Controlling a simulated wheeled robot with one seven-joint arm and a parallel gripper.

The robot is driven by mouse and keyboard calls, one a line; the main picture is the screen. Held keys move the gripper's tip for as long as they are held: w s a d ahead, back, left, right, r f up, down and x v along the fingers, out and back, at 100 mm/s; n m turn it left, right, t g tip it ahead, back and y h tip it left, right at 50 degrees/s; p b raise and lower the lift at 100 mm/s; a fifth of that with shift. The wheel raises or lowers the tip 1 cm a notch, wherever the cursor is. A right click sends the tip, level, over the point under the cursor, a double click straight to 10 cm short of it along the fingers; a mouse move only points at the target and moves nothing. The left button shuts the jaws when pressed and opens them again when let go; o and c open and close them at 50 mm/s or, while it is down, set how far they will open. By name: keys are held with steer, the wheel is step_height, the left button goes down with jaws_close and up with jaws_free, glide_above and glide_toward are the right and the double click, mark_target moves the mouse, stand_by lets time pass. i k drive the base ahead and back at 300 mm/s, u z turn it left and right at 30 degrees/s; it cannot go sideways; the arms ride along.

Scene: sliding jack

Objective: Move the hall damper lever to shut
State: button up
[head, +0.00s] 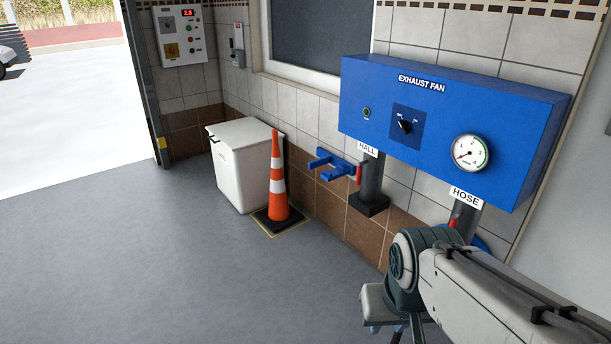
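The hall damper lever (359,175) is a small red handle on the left side of a dark vertical pipe (372,183), just under the white HALL label (368,149). It looks roughly upright. The label carries no readable open or shut marks. My gripper (384,330) is low in the picture, below and in front of the lever and well apart from it. The gripper is cut off by the bottom edge, so its opening does not show clearly. A second red lever (453,222) is partly visible under the HOSE label (466,196).
A blue exhaust fan box (440,90) with a knob and gauge juts from the wall above the pipes. A blue wall bracket (333,166) sticks out left of the hall lever. An orange cone (277,185) and white bin (243,165) stand further left. Open floor (170,270) lies at left.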

mark_target(359, 173)
steer(key=u, duration=0.9)
steer(key=i, duration=1.95)
steer(key=z, duration=1.05)
steer(key=i, duration=0.75)
steer(key=z, duration=0.6)
